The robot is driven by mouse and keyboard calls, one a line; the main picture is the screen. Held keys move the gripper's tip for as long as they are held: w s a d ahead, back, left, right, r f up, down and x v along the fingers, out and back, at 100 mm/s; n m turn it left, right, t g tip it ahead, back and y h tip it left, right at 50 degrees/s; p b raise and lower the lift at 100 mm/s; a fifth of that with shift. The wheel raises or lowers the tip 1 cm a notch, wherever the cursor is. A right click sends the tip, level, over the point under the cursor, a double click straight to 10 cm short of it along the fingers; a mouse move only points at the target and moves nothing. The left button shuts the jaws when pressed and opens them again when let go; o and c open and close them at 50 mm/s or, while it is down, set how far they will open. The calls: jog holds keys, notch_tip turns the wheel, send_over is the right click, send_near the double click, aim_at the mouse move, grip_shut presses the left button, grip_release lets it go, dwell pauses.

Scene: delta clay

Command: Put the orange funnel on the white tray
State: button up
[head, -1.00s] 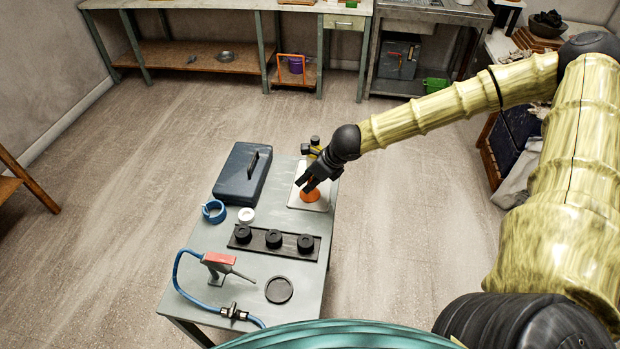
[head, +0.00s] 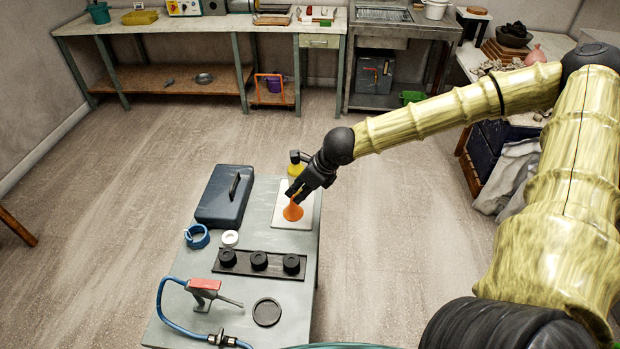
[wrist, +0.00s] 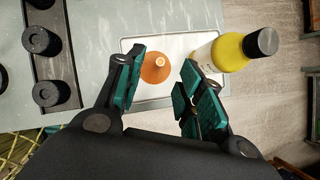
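The orange funnel (head: 293,211) stands on the white tray (head: 308,212), wide end down and spout up. In the wrist view the funnel (wrist: 154,74) lies inside the rim of the tray (wrist: 147,104), seen from above. My gripper (head: 294,195) is over the funnel's spout. In the wrist view my gripper (wrist: 160,64) has its green-padded fingers spread on either side of the spout, with gaps, and holds nothing.
A yellow bottle (wrist: 229,51) with a dark cap stands close by the tray, near my right finger. A dark blue case (head: 224,195), a black holder with round black pieces (head: 259,263) and a red-handled tool (head: 205,290) share the table.

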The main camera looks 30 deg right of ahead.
jog(key=v, duration=0.6)
dwell(0.3)
dwell(0.4)
